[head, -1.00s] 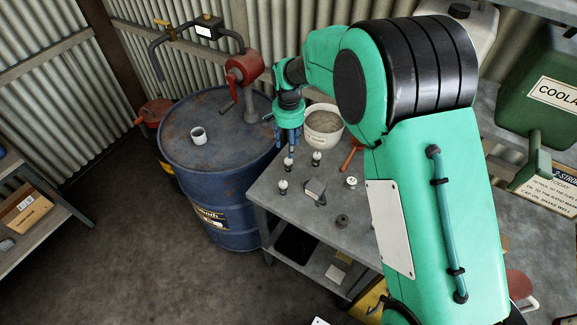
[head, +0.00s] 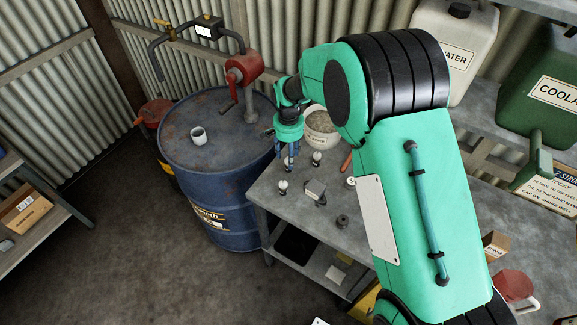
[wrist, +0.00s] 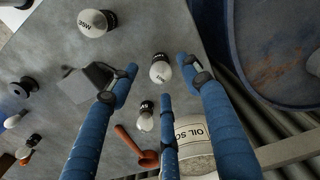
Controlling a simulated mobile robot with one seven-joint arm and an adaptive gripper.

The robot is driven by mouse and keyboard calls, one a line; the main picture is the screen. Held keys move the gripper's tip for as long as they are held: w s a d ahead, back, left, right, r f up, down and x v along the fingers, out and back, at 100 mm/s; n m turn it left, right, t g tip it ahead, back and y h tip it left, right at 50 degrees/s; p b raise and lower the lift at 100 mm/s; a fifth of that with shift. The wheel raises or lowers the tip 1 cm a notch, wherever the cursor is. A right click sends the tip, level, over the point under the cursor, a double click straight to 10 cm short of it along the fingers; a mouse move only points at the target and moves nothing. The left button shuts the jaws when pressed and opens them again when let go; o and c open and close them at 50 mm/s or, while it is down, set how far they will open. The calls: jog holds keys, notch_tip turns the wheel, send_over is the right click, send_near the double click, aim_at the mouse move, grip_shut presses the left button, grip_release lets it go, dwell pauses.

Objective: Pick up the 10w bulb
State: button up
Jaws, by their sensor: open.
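Several small white bulbs with dark bases stand on the grey workbench (head: 335,243). One bulb (wrist: 160,70) is between my open fingertips in the wrist view, apparently untouched. Its label is too small to read for sure. In the head view this bulb (head: 288,163) is just below my gripper (head: 289,155). My gripper (wrist: 160,80) is open and empty, its three blue fingers spread around that bulb.
A grey clamp-like object (wrist: 85,82) lies beside the left finger. A red-handled tool (wrist: 135,146) and an oil-soak bucket (wrist: 195,140) are close by. A blue drum (head: 215,155) with a cup stands against the bench's left end. A black ring (head: 342,221) lies nearer the front.

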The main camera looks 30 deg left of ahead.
jog(key=shift+f, duration=2.05)
grip_shut()
